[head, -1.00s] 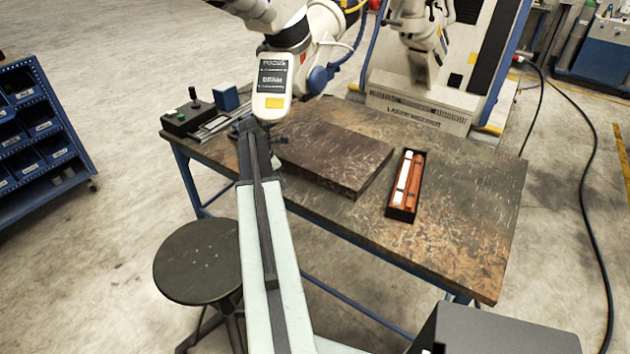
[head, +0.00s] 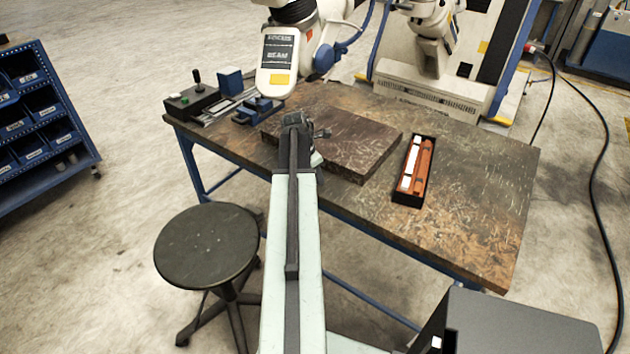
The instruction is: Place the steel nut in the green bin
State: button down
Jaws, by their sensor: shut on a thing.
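My gripper (head: 303,122) is at the far end of my pale green arm, above the near-left part of the dark plate on the workbench. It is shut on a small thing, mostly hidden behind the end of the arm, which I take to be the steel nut. I cannot make out the nut's shape, and no other nut shows on the bench. No green bin can be made out in the head view.
The workbench (head: 470,190) carries a dark plate (head: 365,150), a black tray (head: 403,195) with orange and white pieces, a blue vise (head: 258,110) and a control box (head: 190,103). A stool (head: 205,245) and blue bin rack (head: 45,120) stand left.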

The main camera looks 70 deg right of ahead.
jog(key=shift+f, duration=0.15)
jog(key=c, duration=1.1)
grip_release()
jog(key=shift+o, duration=0.2)
jog(key=shift+r+p, duration=0.35)
jog(key=shift+r, duration=0.2)
jog(key=p+v, duration=0.3)
jog(key=shift+r, duration=0.2)
jog(key=w+a, duration=0.7)
jog(key=a, duration=0.2)
jog(key=shift+a+f+b, duration=0.35)
jog(key=shift+f, duration=0.15)
jog(key=shift+w, duration=0.2)
